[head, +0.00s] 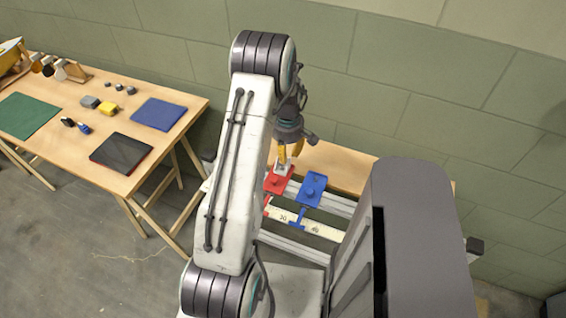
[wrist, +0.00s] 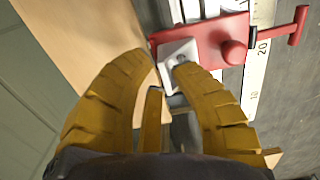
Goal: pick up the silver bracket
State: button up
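The silver bracket (wrist: 177,50) is a small pale grey piece with a dark hole. It sits at the edge of a red fixture block (wrist: 212,40), and in the head view the bracket (head: 284,169) shows just below my fingers. My gripper (wrist: 163,62) has yellow ribbed fingers, apart from each other, with their tips close around the bracket. The right finger covers part of it in the wrist view. I cannot tell whether either finger touches it. In the head view my gripper (head: 289,151) is above the red block (head: 278,182), partly hidden behind my arm.
A blue fixture block (head: 312,186) stands right of the red one, on a rail bench with a numbered scale (head: 318,229). A wooden table at left carries a green mat (head: 28,115), a blue mat (head: 159,114), a black tray (head: 121,153) and small parts. A block wall stands behind.

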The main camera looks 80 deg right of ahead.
aim_at(282, 165)
jog(key=shift+f, duration=1.2)
grip_shut()
